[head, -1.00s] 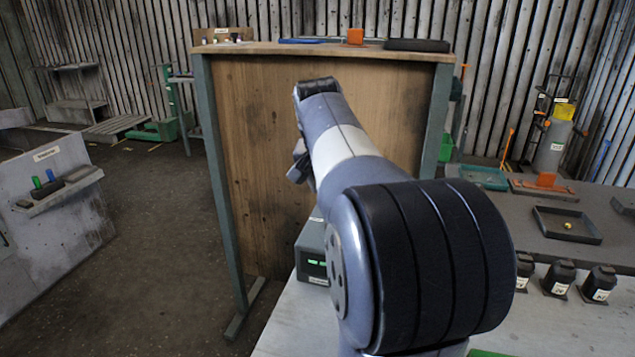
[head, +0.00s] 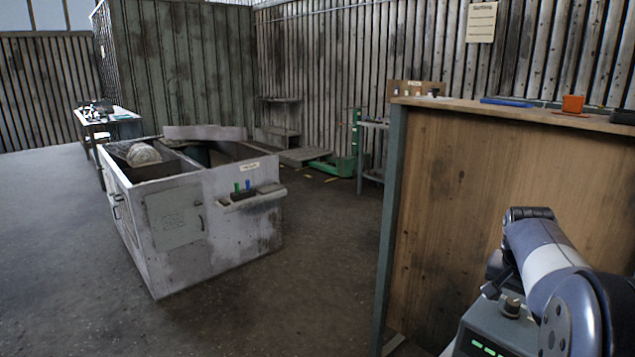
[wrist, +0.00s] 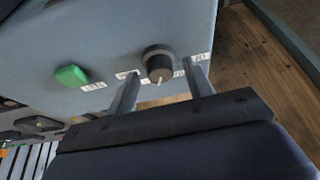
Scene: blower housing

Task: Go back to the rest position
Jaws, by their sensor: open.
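My gripper (wrist: 163,74) is open. Its two fingers stand apart, one to each side of a dark round knob (wrist: 158,60) on a grey box (wrist: 110,35). Nothing shows clasped between the fingers, and I cannot tell whether they touch the knob. A green button (wrist: 71,75) sits left of the knob. In the head view, my arm reaches in from the lower right, with the gripper end partly hidden just above the grey box (head: 478,326). The box's knob (head: 512,306) and green-lit display (head: 486,346) show there.
A wooden panel (head: 480,190) with a shelf top stands close behind my arm. A grey open-topped cabinet (head: 185,220) with green and blue pegs stands at left. The floor between them is clear. A small table (head: 108,120) is farther back.

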